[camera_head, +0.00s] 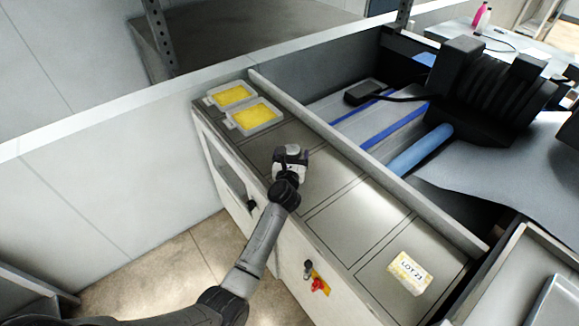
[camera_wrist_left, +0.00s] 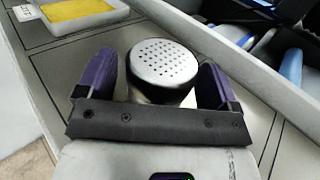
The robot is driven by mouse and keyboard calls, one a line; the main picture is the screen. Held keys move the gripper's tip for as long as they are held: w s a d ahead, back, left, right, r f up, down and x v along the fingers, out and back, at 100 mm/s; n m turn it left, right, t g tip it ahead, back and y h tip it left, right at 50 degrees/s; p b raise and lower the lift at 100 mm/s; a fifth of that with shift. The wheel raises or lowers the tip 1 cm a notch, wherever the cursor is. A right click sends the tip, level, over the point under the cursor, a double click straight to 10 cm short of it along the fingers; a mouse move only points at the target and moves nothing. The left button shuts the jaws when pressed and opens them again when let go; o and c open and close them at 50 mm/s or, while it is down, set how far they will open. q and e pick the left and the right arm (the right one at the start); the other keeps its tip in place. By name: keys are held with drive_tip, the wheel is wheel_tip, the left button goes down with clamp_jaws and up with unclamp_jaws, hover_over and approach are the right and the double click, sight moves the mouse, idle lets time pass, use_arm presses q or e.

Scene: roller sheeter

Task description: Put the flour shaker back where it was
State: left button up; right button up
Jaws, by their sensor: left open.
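The flour shaker (camera_wrist_left: 161,62) shows in the left wrist view as a metal canister with a round perforated lid. It stands upright on the grey counter top. My left gripper (camera_head: 290,156) is over the counter in the head view, and in the left wrist view its two purple fingers stand apart on either side of the shaker. A gap shows between the shaker and each finger near the lid. In the head view the gripper mostly hides the shaker. My right gripper is in neither view.
Two trays with yellow contents (camera_head: 232,95) (camera_head: 257,116) lie at the counter's far left end. A yellow-white card marked LOT 23 (camera_head: 409,272) lies at the near right end. A raised ledge (camera_head: 345,150) separates the counter from the machine bed with its blue roller (camera_head: 420,150). Marked counter sections between are clear.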

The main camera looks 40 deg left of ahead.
use_arm(q)
drive_tip(key=p+v, duration=0.1)
drive_tip(key=v, duration=0.9)
drive_tip(key=shift+s+d+f+p, duration=0.1)
drive_tip(key=shift+s+d+p, duration=0.15)
drive_tip(key=shift+s+p, duration=0.05)
drive_tip(key=shift+s+d, duration=0.2)
drive_tip(key=shift+s, duration=0.15)
drive_tip(key=shift+s+d+m, duration=0.1)
drive_tip(key=shift+m, duration=0.2)
drive_tip(key=s+d+r+m+t+h, duration=0.25)
drive_tip(key=d+m+h, duration=0.3)
drive_tip(key=m, duration=0.35)
drive_tip(key=s+d+r+m+t+h, duration=0.2)
drive_tip(key=s+d+m+t+h, duration=0.15)
drive_tip(key=m+h, duration=0.45)
drive_tip(key=s+d+f+m+g+h, duration=0.4)
drive_tip(key=s+d+m+g, duration=0.3)
drive_tip(key=m, duration=0.7)
drive_tip(key=s+d+f+m+g+y, duration=0.2)
drive_tip(key=s+f+m+g+y, duration=0.1)
drive_tip(key=s+f+m+g, duration=0.65)
drive_tip(key=s+a+m+g+y, duration=0.1)
drive_tip(key=s+a+m+y, duration=0.2)
drive_tip(key=s, duration=0.8)
drive_tip(key=shift+s+a+y, duration=0.35)
drive_tip(key=shift+a+y, duration=0.5)
drive_tip(key=shift+a, duration=0.3)
